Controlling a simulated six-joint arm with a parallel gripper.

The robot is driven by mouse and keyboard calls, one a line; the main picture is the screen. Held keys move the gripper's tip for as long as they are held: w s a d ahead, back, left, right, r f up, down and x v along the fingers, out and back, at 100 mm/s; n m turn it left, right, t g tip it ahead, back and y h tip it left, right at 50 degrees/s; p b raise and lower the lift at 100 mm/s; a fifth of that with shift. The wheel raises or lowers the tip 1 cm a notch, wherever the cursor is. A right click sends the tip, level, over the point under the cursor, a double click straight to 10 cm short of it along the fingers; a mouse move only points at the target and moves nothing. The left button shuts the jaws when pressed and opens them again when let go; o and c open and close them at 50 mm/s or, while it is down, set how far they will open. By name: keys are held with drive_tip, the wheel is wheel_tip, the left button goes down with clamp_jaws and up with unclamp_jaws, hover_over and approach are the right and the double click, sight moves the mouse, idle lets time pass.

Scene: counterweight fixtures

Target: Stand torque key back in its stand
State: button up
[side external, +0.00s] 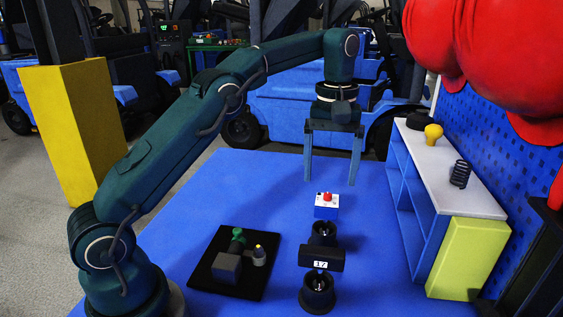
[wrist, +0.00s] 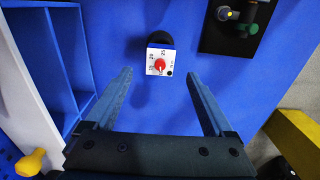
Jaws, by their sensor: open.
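My gripper (side external: 332,181) is open and empty, fingers pointing down, above and apart from a small white and blue box with a red knob (side external: 327,206). In the wrist view, the box's numbered dial (wrist: 160,62) lies between the fingertips (wrist: 158,74). A black mat (side external: 222,286) holds a green knobbed piece (side external: 237,237), a grey block (side external: 227,268) and a grey cylinder with a yellow tip (side external: 259,256). A black bar labelled 17 (side external: 321,258) sits between two black round cups, near cup (side external: 317,294). I cannot tell which piece is the torque key or its stand.
A white-topped blue shelf (side external: 440,180) stands at the right, with a yellow bulb-shaped knob (side external: 433,134) and a black spring (side external: 460,174). Large red rounded shapes (side external: 480,50) hang above it. A yellow post (side external: 75,130) stands at the left. The blue table (side external: 250,190) is clear behind the mat.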

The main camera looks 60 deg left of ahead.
drive_tip(key=shift+s+r, duration=0.1)
drive_tip(key=shift+r, duration=0.25)
drive_tip(key=s+d+r+m+t, duration=0.2)
drive_tip(key=s+r+m+t, duration=0.15)
drive_tip(key=s+r, duration=0.35)
drive_tip(key=s+d+f+m+t, duration=0.1)
drive_tip(key=s+f+m, duration=0.4)
drive_tip(key=s, duration=0.8)
drive_tip(key=shift+s+d+f+t, duration=0.15)
drive_tip(key=shift+s+f+t, duration=0.35)
drive_tip(key=shift+f, duration=0.85)
drive_tip(key=shift+w+m, duration=0.1)
drive_tip(key=shift+m, duration=0.15)
